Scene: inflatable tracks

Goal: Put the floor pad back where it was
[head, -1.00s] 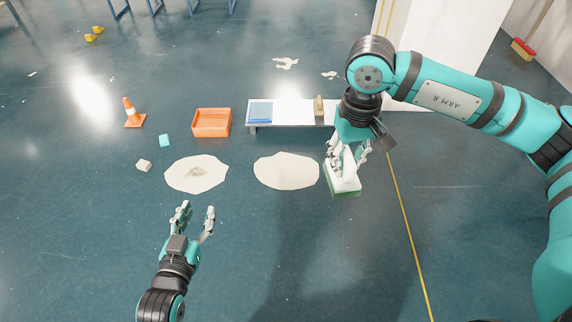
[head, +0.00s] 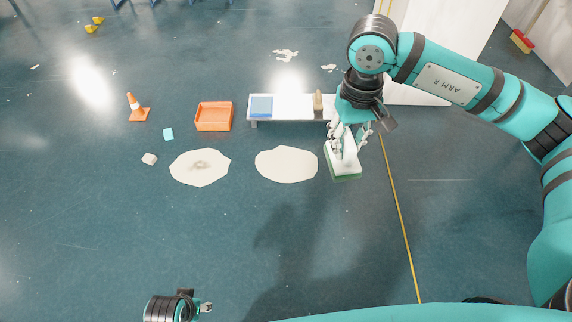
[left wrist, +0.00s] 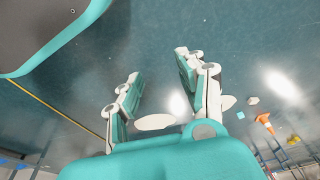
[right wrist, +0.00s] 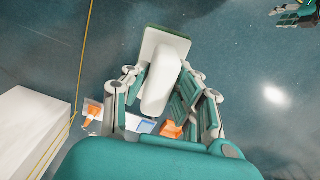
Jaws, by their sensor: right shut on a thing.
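The floor pad (head: 344,169) is a white block with a pale plate and a green layer underneath. My right gripper (head: 348,143) is shut on its white upper part, right of the two pale floor patches. The right wrist view shows the pad (right wrist: 161,80) between the fingers, with its plate sticking out beyond them. I cannot tell whether its underside touches the floor. My left gripper (head: 205,307) is low at the bottom of the head view. In the left wrist view its fingers (left wrist: 160,85) are spread, with nothing between them.
A low white bench (head: 290,108) holds a blue flat item (head: 262,105) and a tan-topped item (head: 318,102). An orange bin (head: 214,117) and a cone (head: 137,108) stand left. Pale patches (head: 200,168) (head: 286,165) lie on the floor. A yellow line (head: 396,210) runs at right.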

